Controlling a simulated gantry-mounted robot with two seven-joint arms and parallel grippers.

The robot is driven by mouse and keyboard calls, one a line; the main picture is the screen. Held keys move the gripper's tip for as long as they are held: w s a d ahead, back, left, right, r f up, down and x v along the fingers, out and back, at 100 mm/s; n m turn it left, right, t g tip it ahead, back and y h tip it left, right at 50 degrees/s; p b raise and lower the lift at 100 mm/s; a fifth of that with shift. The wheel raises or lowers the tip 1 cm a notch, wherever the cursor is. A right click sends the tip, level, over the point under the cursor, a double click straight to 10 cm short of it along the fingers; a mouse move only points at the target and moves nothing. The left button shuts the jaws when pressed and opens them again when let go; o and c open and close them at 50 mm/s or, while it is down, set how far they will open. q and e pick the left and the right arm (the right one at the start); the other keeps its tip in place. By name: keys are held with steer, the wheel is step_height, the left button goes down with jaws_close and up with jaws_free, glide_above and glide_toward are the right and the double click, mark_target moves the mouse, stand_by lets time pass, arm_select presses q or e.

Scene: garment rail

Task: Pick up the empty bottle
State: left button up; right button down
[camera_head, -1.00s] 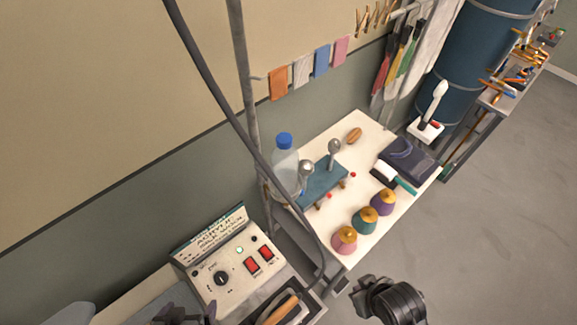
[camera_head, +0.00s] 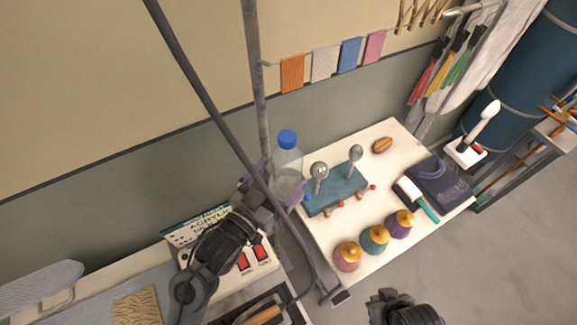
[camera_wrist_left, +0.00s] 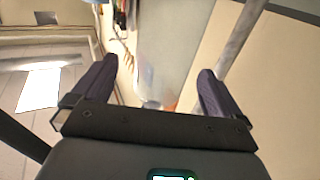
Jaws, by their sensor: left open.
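The empty bottle (camera_head: 287,158) is clear with a blue cap and stands upright at the left edge of the white table. My left gripper (camera_head: 276,182) is open at the bottle's lower part, one purple finger on either side in the head view.
A blue stand with metal balls (camera_head: 335,190) is close right of the bottle. A grey pole (camera_head: 258,90) and a dark cable run close to my left gripper. Pink, teal and purple gold-topped pots (camera_head: 375,240) line the table's front. A control box (camera_head: 255,258) is below.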

mark_target(292, 158)
arm_select(q)
steer(key=shift+w+d, duration=0.3)
steer(key=shift+w, duration=0.1)
steer(key=p+x, duration=0.2)
steer(key=x, duration=0.3)
steer(key=shift+w+a+r+p, duration=0.1)
steer(key=shift+w+r+p, duration=0.05)
steer(key=shift+p, duration=0.15)
steer(key=c, duration=1)
steer(key=shift+r, duration=0.2)
